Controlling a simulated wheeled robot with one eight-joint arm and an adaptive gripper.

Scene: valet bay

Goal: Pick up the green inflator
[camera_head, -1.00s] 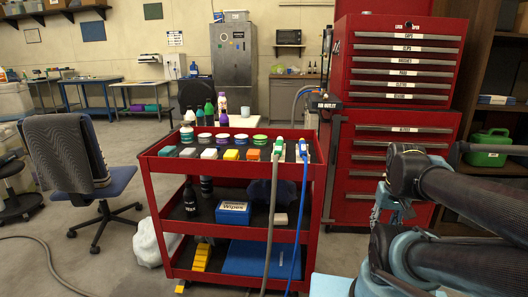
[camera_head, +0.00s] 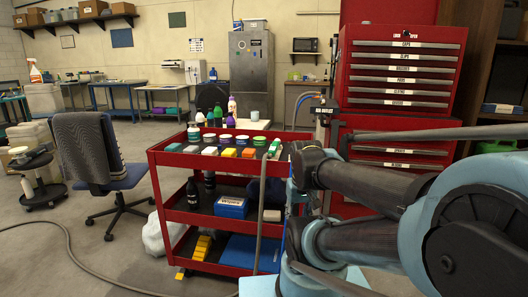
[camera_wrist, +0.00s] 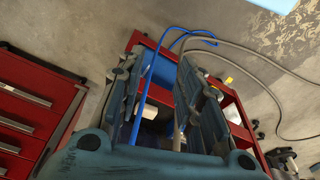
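The green inflator (camera_head: 274,147) lies at the right end of the red cart's top tray in the head view, with a grey hose (camera_head: 261,215) hanging down from there. A second inflator with a blue hose is now hidden behind my arm. In the wrist view my gripper (camera_wrist: 160,68) has its two fingers apart, with nothing held between them. The blue hose (camera_wrist: 138,105) and the grey hose show past the fingers. I cannot make out the green inflator in the wrist view. In the head view my arm covers the cart's right side and hides my gripper.
The red cart (camera_head: 170,215) holds several tins, coloured blocks and bottles. A tall red tool chest (camera_head: 405,100) stands behind my arm on the right. An office chair (camera_head: 90,160) stands left of the cart. A hose lies on the open floor at left.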

